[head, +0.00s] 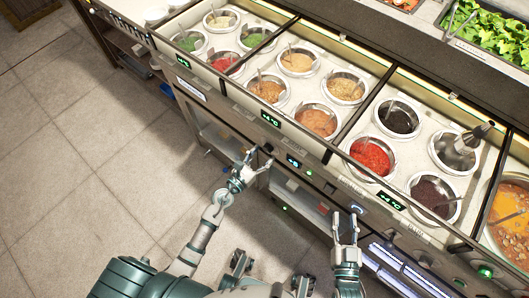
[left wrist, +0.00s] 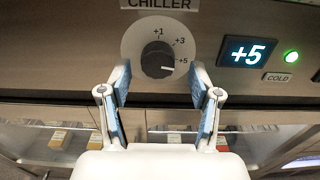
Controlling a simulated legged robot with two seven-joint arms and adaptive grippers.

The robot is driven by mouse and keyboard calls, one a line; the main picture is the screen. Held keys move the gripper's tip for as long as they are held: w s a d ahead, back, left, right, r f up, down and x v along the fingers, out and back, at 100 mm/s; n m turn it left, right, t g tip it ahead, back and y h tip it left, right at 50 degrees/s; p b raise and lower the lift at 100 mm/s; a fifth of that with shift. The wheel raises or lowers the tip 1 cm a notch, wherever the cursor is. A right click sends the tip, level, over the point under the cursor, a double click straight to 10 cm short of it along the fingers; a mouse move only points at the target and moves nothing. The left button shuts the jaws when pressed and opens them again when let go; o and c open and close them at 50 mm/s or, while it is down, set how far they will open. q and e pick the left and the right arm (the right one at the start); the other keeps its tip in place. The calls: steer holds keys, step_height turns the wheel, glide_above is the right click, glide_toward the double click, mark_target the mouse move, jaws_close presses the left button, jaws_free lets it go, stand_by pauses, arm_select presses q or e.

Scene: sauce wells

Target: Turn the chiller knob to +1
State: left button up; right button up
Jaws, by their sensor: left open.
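The chiller knob (left wrist: 158,60) is a dark round dial on a pale plate marked +1, +3 and +5, under a CHILLER label. Its white pointer line faces +5. The lit display (left wrist: 247,52) beside it reads +5. My left gripper (left wrist: 160,72) is open, its blue-padded fingers to the left and right of the knob's lower part. Contact with the knob cannot be told. In the head view my left gripper (head: 246,161) is at the counter's front panel. My right gripper (head: 346,222) is open and empty, lower right, near the panel.
A green light (left wrist: 291,56) and a COLD label are right of the display. Above the panel, the counter holds several round sauce wells (head: 315,122) with spoons. A ladle (head: 463,147) stands in one well. Shelves lie below the panel. The tiled floor (head: 80,170) at left is clear.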

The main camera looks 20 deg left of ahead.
arm_select(q)
steer(key=shift+w+d, duration=0.2)
steer(key=shift+w, duration=0.4)
steer(key=shift+w+a, duration=0.1)
steer(key=shift+a, duration=0.05)
arm_select(e)
steer(key=shift+a, duration=0.3)
steer(key=shift+r, duration=0.1)
arm_select(q)
steer(key=c, duration=1.1)
steer(key=shift+c, duration=0.2)
arm_select(e)
steer(key=shift+d, duration=0.1)
arm_select(q)
steer(key=shift+r, duration=0.1)
